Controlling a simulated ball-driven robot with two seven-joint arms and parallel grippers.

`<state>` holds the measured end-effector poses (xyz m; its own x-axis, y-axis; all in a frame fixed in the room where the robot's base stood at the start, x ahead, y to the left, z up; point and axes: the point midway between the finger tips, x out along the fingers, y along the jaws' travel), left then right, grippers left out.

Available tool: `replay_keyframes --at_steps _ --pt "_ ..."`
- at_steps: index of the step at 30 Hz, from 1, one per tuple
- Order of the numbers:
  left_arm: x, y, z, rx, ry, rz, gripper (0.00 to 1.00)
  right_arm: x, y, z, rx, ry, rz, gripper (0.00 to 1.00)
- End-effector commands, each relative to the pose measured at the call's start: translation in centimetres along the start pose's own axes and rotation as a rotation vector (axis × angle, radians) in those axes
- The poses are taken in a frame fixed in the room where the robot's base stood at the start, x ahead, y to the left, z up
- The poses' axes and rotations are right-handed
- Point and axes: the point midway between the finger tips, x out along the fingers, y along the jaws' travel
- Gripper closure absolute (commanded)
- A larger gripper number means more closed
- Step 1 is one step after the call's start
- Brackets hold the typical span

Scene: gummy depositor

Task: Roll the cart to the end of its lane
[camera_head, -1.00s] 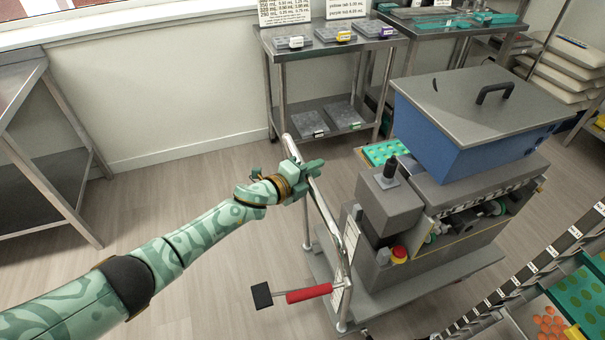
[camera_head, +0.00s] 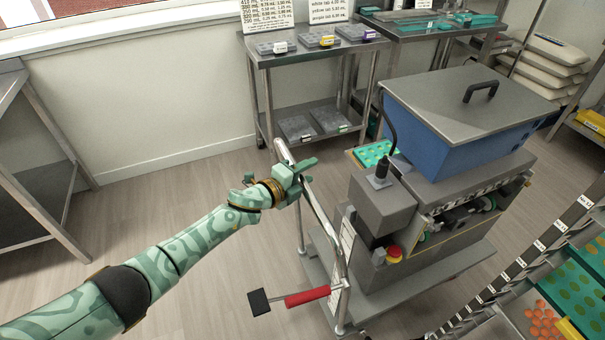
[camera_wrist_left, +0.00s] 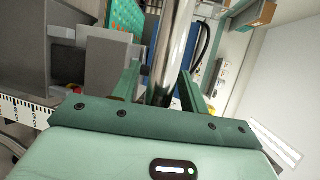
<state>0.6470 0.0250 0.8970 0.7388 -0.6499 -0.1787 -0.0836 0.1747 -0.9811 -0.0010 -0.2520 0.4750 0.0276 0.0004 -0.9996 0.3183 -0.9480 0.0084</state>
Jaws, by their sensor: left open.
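The cart (camera_head: 408,289) is a grey wheeled platform carrying the depositor, a grey machine with a blue lidded hopper (camera_head: 460,125). Its metal push handle (camera_head: 323,222) rises at the cart's left end. A red-gripped lever with a black pedal (camera_head: 306,297) sticks out low at that end. My left gripper (camera_head: 304,172) is at the top of the handle, its fingers open on both sides of the bar. In the left wrist view the handle bar (camera_wrist_left: 176,50) runs between the two fingers (camera_wrist_left: 160,95). Whether they touch it is unclear. My right gripper is not in view.
A steel shelf table (camera_head: 300,58) with trays stands against the back wall. Another steel table (camera_head: 30,160) is at the left. A rail with white labels (camera_head: 520,262) and green trays borders the right front. Bare floor (camera_head: 185,185) lies left of the cart.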

Motion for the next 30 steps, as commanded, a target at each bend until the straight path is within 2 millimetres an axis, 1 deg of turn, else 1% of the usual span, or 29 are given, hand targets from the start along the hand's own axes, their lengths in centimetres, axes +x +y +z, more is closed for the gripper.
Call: replay_keyframes --at_steps 2,5,8,13,15,18,21,25,30 --pt "-0.4 0.0 0.0 0.000 -0.001 0.002 0.56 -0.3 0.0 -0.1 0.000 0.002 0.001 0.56" --pt "-1.8 -0.2 0.1 0.001 -0.001 0.001 0.56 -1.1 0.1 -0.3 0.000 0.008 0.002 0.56" --pt "-4.1 -0.4 0.1 0.002 -0.002 0.002 0.56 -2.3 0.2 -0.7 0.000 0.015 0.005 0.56" --pt "-8.9 -0.5 0.1 0.001 -0.001 0.002 0.56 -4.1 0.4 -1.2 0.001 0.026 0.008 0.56" --pt "-10.7 -0.3 0.1 0.001 -0.002 0.001 0.56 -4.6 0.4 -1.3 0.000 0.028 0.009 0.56" --pt "-13.0 -0.2 0.1 0.001 -0.001 0.001 0.56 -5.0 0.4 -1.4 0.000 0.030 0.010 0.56" --pt "-14.7 -0.1 0.0 0.001 -0.001 0.001 0.56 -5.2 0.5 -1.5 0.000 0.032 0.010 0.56" --pt "-15.9 0.0 0.0 0.000 0.000 0.000 0.56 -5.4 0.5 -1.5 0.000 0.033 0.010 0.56" --pt "-16.3 0.0 0.0 0.000 0.000 -0.001 0.56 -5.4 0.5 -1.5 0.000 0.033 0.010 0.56"
